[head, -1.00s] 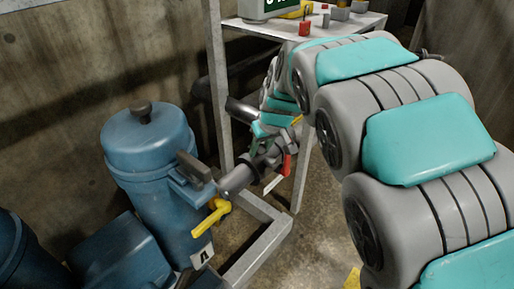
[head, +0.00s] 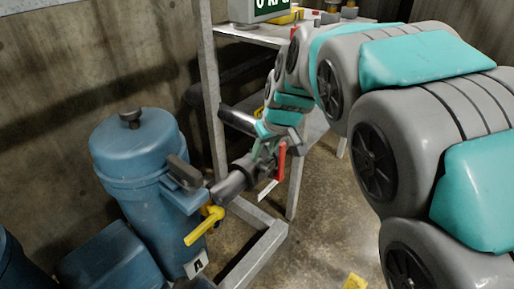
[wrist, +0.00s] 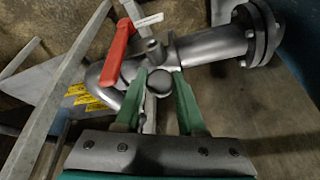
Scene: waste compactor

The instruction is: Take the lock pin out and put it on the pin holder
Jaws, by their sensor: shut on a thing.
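My gripper (wrist: 160,82) has green fingers on both sides of a round grey knob (wrist: 158,84), which I take to be the lock pin's head. The fingers are shut on it, in front of a grey pipe valve (wrist: 212,46). Whether the pin's shaft is still inside the valve is hidden behind the knob. A red lever (wrist: 117,52) with a white tag stands just left of the fingers. In the head view my gripper (head: 263,149) is at the same valve, beside the red lever (head: 281,163). I cannot make out the pin holder.
A blue tank (head: 140,165) with a yellow handle (head: 203,226) stands left of the valve. A metal-framed table (head: 262,35) with a gauge box (head: 258,10) and small parts is behind. A flanged pipe end (wrist: 257,35) is close to my fingers on the right.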

